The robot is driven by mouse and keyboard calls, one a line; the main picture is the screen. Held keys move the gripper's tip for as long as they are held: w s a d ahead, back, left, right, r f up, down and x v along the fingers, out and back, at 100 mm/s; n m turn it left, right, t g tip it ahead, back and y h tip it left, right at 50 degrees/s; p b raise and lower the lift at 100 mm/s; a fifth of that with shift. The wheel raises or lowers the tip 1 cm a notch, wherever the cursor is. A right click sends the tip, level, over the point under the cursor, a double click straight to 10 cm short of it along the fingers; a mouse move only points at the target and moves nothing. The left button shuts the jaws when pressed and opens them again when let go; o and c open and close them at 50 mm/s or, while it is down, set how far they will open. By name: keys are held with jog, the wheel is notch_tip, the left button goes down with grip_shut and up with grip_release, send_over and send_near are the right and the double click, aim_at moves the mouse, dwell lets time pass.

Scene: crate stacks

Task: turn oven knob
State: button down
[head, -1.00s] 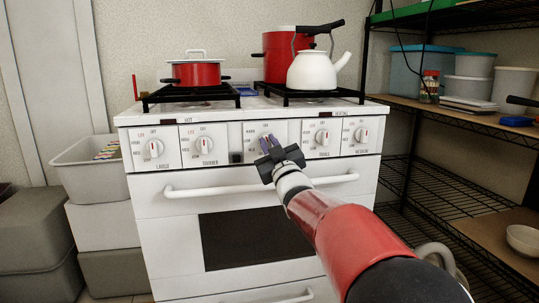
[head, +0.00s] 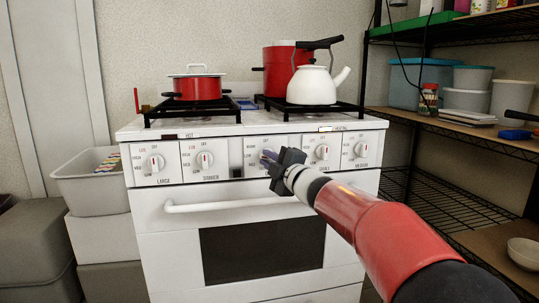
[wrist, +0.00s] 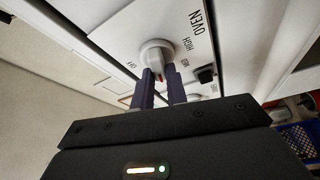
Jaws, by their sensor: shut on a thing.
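The white oven knob (wrist: 154,52) sits on the stove's front panel beside the "OVEN" lettering. In the wrist view its narrow grip with a red mark lies between the purple fingers of my gripper (wrist: 162,84), which is shut on it. In the head view my gripper (head: 267,158) reaches the middle knob from the right, and its fingers and body hide most of that knob. The white stove (head: 160,222) has other white knobs on both sides. A small indicator (head: 325,129) by the "HEATING" lettering looks bright.
A white kettle (head: 313,86) and red pots (head: 197,87) stand on the black burner grates. The oven door handle (head: 215,206) runs just below the panel. Stacked crates (head: 90,178) stand at left; a black wire shelf (head: 445,205) stands at right.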

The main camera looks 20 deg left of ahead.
jog(key=shift+r+n+g+h+p, duration=0.1)
jog(key=shift+n+g+h+p, duration=0.3)
jog(key=shift+n+p, duration=0.75)
jog(key=shift+n, duration=0.45)
jog(key=c, duration=1.4)
grip_release()
jog(key=b+v, duration=0.1)
jog(key=v, duration=0.6)
jog(key=shift+s+d, duration=0.2)
jog(key=shift+d, duration=0.15)
